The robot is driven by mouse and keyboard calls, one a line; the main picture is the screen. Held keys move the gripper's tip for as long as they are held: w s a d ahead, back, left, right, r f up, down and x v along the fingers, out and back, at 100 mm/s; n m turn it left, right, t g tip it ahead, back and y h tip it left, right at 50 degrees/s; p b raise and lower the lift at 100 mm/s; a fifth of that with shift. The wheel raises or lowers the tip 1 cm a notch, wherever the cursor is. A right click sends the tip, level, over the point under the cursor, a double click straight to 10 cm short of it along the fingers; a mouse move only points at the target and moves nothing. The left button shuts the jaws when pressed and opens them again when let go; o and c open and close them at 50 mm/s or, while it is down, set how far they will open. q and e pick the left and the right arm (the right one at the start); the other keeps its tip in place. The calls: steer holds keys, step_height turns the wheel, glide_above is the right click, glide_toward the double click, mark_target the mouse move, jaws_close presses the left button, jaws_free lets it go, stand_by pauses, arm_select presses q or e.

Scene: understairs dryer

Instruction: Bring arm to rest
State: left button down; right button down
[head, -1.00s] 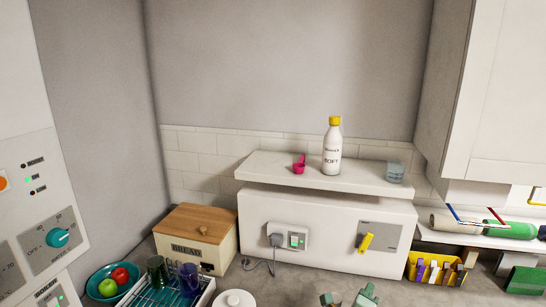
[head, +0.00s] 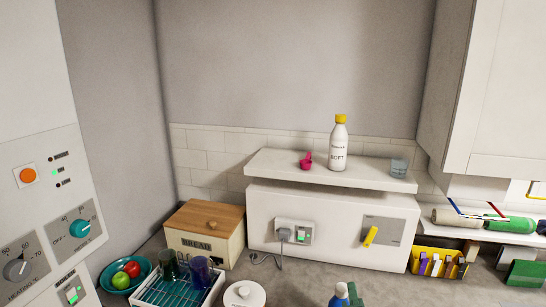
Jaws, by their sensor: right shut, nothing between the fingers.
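My left gripper is out of view.
A bread bin (head: 205,229), dish rack (head: 172,290) and fruit bowl (head: 120,279) stand left. A yellow caddy (head: 422,268) stands right.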

steer(key=s+a+f+n+g+y, duration=0.15)
steer(key=s+n+g, duration=0.25)
steer(key=s+n, duration=0.45)
steer(key=s+f+n+g+y, duration=0.3)
steer(key=s+n, duration=0.4)
steer(key=n, duration=0.2)
steer(key=s+d+r+n+g+h, duration=0.1)
steer(key=s+d+n+g+h, duration=0.15)
steer(key=s+d, duration=0.35)
steer(key=s+d+r+n+g+h, duration=0.2)
steer(key=s+d+h, duration=0.25)
steer(key=s, duration=0.35)
steer(key=s+a+f+g+y+b, duration=0.1)
steer(key=s+f+b, duration=0.1)
steer(key=f, duration=1)
steer(key=s+a+f+g+y+b, duration=0.1)
steer(key=s+a+f+b, duration=0.15)
steer(key=f, duration=0.95)
steer(key=s+f+g+y+b, duration=0.1)
steer(key=s+f+b, duration=0.15)
steer(key=f, duration=1.05)
steer(key=s+f+m+g+y+b, duration=0.1)
steer(key=s+f+m+g+b, duration=0.2)
steer(key=s+f, duration=1.4)
steer(key=shift+s+f+b, duration=0.4)
steer(key=shift+f+b, duration=0.1)
steer(key=shift+b, duration=0.75)
